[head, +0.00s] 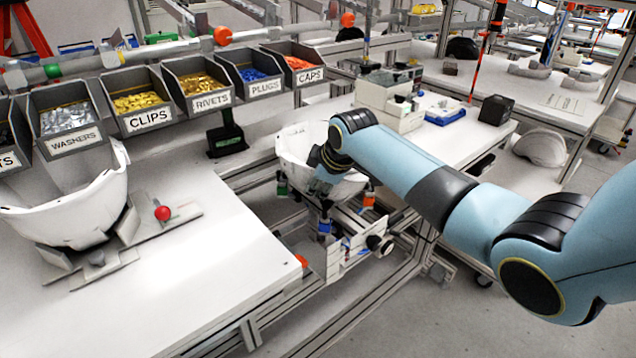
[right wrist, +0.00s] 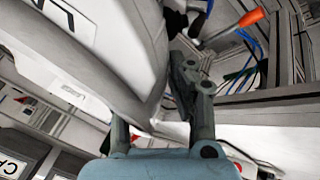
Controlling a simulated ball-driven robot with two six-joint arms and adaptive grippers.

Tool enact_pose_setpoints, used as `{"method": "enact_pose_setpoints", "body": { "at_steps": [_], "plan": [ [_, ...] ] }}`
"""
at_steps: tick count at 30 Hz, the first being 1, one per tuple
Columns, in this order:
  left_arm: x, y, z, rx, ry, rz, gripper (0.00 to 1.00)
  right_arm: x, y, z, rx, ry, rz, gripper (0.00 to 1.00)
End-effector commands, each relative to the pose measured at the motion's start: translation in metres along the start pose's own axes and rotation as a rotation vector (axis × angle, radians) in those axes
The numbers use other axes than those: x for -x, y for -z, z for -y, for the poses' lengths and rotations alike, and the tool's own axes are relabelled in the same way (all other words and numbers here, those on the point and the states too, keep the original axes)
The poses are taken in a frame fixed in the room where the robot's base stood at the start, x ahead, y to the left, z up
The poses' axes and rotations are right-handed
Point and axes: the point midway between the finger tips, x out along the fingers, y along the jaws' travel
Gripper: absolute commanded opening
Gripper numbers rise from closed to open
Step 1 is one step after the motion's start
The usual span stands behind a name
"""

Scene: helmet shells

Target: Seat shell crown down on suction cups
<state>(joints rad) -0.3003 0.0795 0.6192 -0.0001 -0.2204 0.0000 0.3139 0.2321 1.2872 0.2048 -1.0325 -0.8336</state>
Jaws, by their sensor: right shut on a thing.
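A white helmet shell (head: 294,148) is crown down with its open side up, above the fixture between the benches. My right gripper (head: 322,182) is shut on its near rim; the arm hides part of the shell. In the right wrist view the shell's wall (right wrist: 118,58) passes between the two fingers (right wrist: 158,108). Suction cups with green (head: 282,186), blue (head: 325,226) and orange (head: 368,198) parts show around and under the shell. I cannot tell whether the crown touches them. My left gripper is not in view.
A second white shell (head: 75,212) rests on a grey stand with a red knob (head: 162,213) on the left bench (head: 215,290). Labelled bins, such as the rivets bin (head: 200,88), line the back. The left bench's front is clear.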

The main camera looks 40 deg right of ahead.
Motion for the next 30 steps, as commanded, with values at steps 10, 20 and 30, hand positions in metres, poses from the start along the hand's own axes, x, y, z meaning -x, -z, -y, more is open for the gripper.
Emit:
{"method": "enact_pose_setpoints", "body": {
  "at_steps": [10,20,30],
  "plan": [
    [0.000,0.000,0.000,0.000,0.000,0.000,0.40,0.001,0.001,-0.001,0.001,-0.002,-0.001,0.40],
    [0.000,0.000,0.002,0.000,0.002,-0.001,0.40,0.001,-0.001,0.001,0.000,0.002,0.002,0.45],
    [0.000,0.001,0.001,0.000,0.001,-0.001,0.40,0.053,0.000,-0.001,0.002,-0.004,-0.001,0.45]
  ]
}}
